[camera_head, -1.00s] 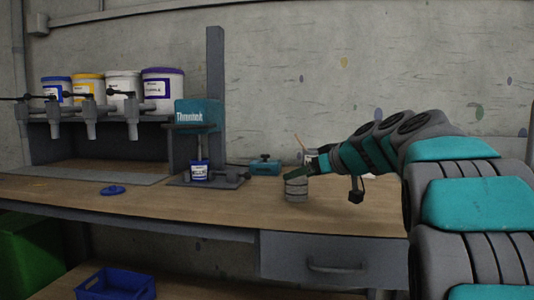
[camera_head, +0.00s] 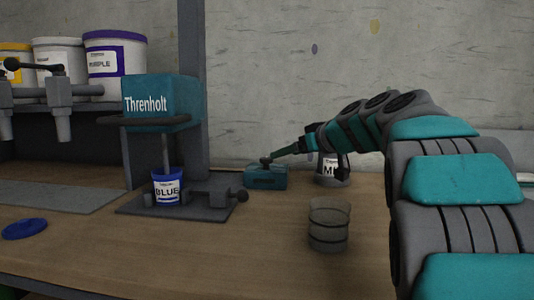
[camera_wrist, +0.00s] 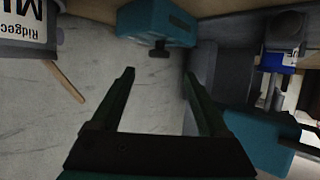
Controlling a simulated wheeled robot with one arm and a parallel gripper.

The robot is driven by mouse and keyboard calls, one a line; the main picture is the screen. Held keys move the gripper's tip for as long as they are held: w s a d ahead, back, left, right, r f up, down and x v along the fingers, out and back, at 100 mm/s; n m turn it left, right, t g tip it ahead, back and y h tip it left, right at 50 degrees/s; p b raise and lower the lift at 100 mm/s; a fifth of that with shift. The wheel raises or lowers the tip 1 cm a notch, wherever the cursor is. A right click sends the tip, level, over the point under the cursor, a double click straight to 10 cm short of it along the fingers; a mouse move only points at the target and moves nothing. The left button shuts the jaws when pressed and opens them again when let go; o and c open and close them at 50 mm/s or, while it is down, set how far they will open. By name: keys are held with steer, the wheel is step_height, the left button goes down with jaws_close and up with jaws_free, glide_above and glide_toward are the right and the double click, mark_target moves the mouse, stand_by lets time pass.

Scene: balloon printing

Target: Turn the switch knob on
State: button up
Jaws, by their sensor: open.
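The switch box (camera_head: 266,179) is a small teal block on the workbench against the wall. Its dark switch knob (camera_head: 265,161) stands on top. In the wrist view, the box (camera_wrist: 155,22) and knob (camera_wrist: 160,51) appear upside down, just beyond the fingers. My gripper (camera_head: 277,156) reaches in from the right at knob height. Its green fingers are open and empty in the wrist view (camera_wrist: 159,74), with the knob in line with the gap between them. In the head view, the fingertips overlap the knob area, so any contact cannot be told.
The Threnholt machine (camera_head: 160,102) stands left of the switch box with a blue paint can (camera_head: 167,187) under it. A ringed cup (camera_head: 329,227) stands in front, right. A labelled tin (camera_head: 331,168) with a stick is behind my arm. A blue lid (camera_head: 25,229) lies at left.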

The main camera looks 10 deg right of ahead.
mark_target(269, 159)
steer(key=p+x, duration=0.1)
steer(key=x, duration=0.7)
steer(key=shift+w, duration=0.15)
jaws_close()
stand_by(0.6)
